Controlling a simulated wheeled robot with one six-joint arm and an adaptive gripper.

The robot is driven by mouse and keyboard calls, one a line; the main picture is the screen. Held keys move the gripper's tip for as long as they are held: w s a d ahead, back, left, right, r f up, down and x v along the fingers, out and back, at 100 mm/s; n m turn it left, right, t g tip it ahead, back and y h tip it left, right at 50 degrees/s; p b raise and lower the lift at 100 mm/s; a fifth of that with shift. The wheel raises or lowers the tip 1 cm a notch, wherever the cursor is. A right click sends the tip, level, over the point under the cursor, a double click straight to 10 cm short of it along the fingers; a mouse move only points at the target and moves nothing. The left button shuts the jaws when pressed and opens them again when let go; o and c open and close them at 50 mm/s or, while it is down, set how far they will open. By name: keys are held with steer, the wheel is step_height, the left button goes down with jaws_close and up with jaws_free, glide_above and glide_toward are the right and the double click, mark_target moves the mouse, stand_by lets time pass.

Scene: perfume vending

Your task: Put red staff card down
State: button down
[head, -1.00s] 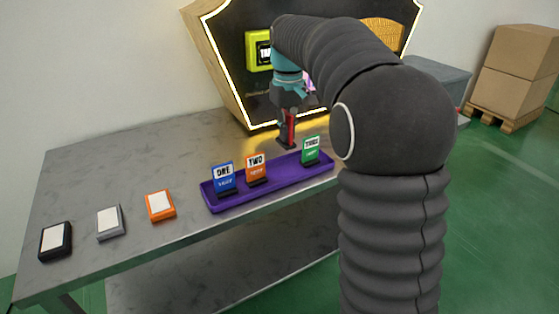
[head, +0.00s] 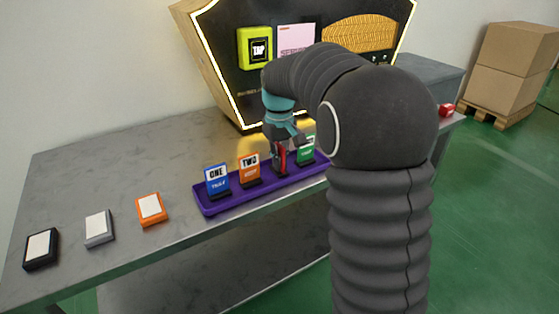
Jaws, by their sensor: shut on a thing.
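My gripper (head: 282,153) is shut on the red staff card (head: 283,157), which shows only as a narrow red edge between the dark fingers. The card is upright and at the purple tray (head: 212,208), between the orange card marked TWO (head: 250,170) and the green card (head: 306,152). I cannot tell whether the red card's lower end touches the tray. The blue card marked ONE (head: 217,181) stands at the tray's left end. The green card is partly hidden by my gripper and arm.
An orange-rimmed box (head: 151,209), a grey one (head: 99,228) and a black one (head: 41,248) lie on the grey table (head: 110,160), left of the tray. Behind stands a lit black panel (head: 225,60) with a yellow TAP reader (head: 258,48). A red object (head: 446,110) is at the far right.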

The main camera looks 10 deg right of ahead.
steer(key=c, duration=1.3)
jaws_free()
steer(key=shift+f, duration=0.1)
step_height(320, 180, up, 12)
steer(key=shift+r+p, duration=0.1)
steer(key=shift+p, duration=0.7)
steer(key=shift+s+r, duration=0.2)
steer(key=shift+s, duration=0.25)
steer(key=s+m+t, duration=0.2)
steer(key=s+t, duration=0.1)
steer(key=s, duration=1.4)
steer(key=s+f+m+t, duration=0.1)
steer(key=s+f+t, duration=0.1)
steer(key=s+f, duration=0.6)
steer(key=s, duration=0.4)
steer(key=shift+s+f+m+t, duration=0.2)
steer(key=shift+f+m+t, duration=0.05)
steer(key=shift+m+t, duration=0.05)
